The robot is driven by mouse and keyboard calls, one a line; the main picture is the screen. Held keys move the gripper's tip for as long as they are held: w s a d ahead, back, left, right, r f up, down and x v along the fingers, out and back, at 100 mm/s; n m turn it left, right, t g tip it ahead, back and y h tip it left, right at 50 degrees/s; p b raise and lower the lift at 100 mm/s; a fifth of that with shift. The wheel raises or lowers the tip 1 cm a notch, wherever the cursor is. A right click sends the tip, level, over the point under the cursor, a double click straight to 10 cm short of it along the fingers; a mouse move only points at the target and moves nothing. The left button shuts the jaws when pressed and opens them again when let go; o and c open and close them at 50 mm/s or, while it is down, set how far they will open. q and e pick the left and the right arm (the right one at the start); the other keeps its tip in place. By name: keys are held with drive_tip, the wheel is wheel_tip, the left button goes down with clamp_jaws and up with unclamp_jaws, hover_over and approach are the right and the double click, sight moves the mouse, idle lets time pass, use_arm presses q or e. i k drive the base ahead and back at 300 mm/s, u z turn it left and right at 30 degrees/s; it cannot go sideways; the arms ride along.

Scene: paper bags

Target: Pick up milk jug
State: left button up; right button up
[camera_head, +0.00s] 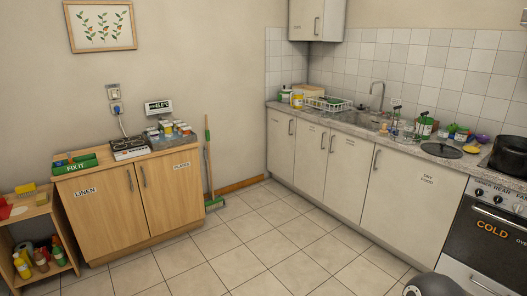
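I cannot make out a milk jug for certain in the head view. Small jars and containers (297,99) stand at the far left end of the kitchen counter (345,121), too small to identify. More small items, among them a green-and-white container (424,127), stand near the sink and farther right. Neither of my grippers is in view, so I cannot see whether they are open or hold anything.
A low shelf (28,212) with bottles stands at left. A black pot (508,155) sits above the oven (484,241). The tiled floor (236,266) between is clear.

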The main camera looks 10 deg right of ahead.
sight(298, 99)
drive_tip(key=z, duration=0.45)
drive_tip(key=i, duration=1.7)
drive_tip(key=z, duration=0.7)
drive_tip(key=i, duration=2.45)
drive_tip(key=u, duration=0.1)
